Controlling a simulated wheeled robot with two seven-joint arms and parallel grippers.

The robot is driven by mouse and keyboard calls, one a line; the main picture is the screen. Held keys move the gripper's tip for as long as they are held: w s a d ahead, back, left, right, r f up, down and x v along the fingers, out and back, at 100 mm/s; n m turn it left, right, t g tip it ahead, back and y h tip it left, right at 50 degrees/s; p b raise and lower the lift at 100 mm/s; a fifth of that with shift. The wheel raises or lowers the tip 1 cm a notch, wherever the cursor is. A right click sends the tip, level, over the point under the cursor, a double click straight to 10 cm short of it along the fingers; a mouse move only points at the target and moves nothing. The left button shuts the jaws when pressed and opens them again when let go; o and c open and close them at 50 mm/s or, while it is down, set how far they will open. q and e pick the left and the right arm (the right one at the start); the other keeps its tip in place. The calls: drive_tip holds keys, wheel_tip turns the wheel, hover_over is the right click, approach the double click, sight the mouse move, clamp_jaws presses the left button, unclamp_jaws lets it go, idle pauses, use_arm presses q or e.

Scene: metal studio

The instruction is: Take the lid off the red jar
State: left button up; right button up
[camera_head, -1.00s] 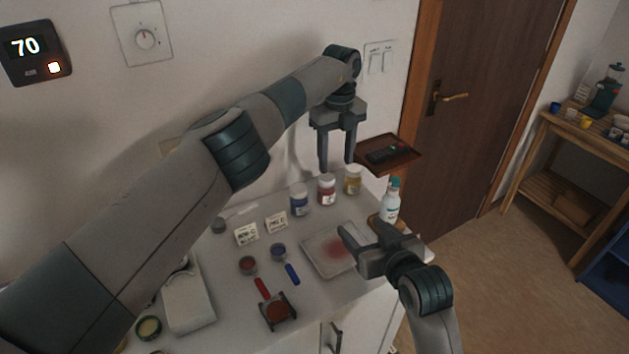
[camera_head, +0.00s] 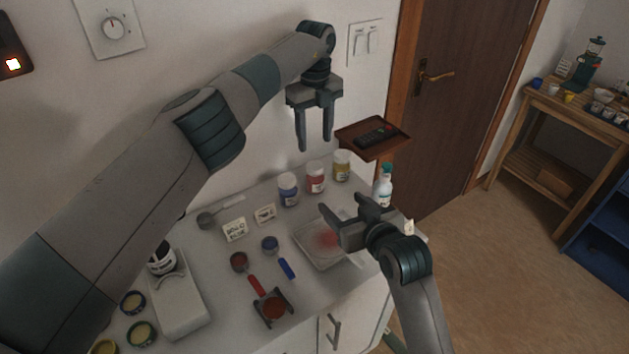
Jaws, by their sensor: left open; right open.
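The red jar (camera_head: 316,178) stands upright at the back of the white counter, with a pale lid (camera_head: 316,166) on top. It is between a blue jar (camera_head: 288,190) on its left and a yellow jar (camera_head: 341,166) on its right. My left gripper (camera_head: 315,145) is open and empty, fingers pointing down, above the red jar and apart from it. My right gripper (camera_head: 341,220) is open and empty, low over the tray with a red stain (camera_head: 319,258), in front of the jars.
A white spray bottle (camera_head: 382,188) stands right of the jars. A wall shelf (camera_head: 349,131) with a remote (camera_head: 376,136) is close right of my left gripper. Two small cards, red and blue scoops (camera_head: 287,269) and a white scale (camera_head: 178,305) occupy the counter's left and front.

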sight(318, 183)
drive_tip(key=x, duration=1.7)
drive_tip(key=shift+r, duration=0.1)
clamp_jaws()
use_arm(q)
drive_tip(key=shift+m, duration=0.3)
